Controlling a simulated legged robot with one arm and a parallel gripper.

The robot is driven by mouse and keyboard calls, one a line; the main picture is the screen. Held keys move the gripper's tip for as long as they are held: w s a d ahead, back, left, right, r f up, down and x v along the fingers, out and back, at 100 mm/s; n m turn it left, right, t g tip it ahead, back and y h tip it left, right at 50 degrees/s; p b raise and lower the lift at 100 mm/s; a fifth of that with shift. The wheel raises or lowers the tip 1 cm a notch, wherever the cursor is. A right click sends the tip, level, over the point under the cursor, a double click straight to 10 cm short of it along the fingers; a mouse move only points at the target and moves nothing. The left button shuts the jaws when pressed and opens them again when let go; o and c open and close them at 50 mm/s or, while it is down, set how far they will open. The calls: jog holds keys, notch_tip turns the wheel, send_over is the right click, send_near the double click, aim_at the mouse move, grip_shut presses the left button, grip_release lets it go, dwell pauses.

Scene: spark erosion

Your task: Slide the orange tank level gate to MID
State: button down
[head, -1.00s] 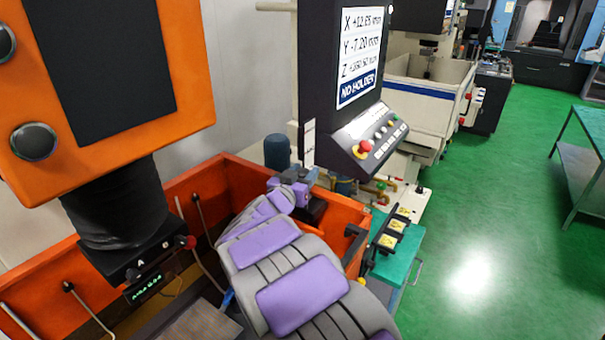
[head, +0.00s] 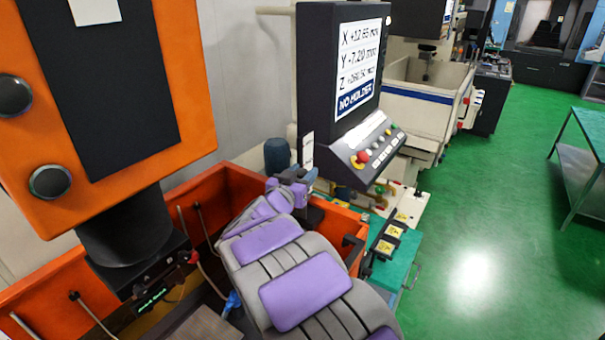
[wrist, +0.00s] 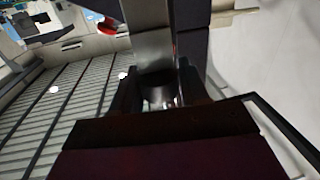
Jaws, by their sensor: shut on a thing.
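The orange tank (head: 205,182) stands below the machine head, with its far wall and right wall in view. My purple and grey arm reaches across it. My gripper (head: 300,180) is at the tank's far right wall, near the rim. In the wrist view my gripper (wrist: 160,98) is shut on a small dark rounded piece, which looks like the level gate's handle (wrist: 161,94). A metal strip (wrist: 153,48) runs up from it. In the head view the gate is hidden behind my gripper, and I cannot read any level marks.
The orange machine head (head: 190,75) hangs at the left with a dark holder (head: 150,275) below. A control console (head: 350,100) with a red button stands just behind my gripper. A teal cart (head: 395,255) is at the right.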

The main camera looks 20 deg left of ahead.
notch_tip(320, 180, up, 3)
jog(key=shift+a+f+p, duration=0.1)
jog(key=shift+p, duration=0.9)
jog(key=shift+f, duration=0.1)
jog(key=c, duration=1)
grip_release()
jog(key=o, duration=0.3)
jog(key=shift+s+a, duration=0.1)
jog(key=shift+a, duration=0.1)
jog(key=shift+f, duration=0.1)
jog(key=shift+s, duration=0.45)
jog(key=s+a+b, duration=0.1)
jog(key=s+a, duration=0.2)
jog(key=s, duration=1.3)
jog(key=shift+b, duration=0.3)
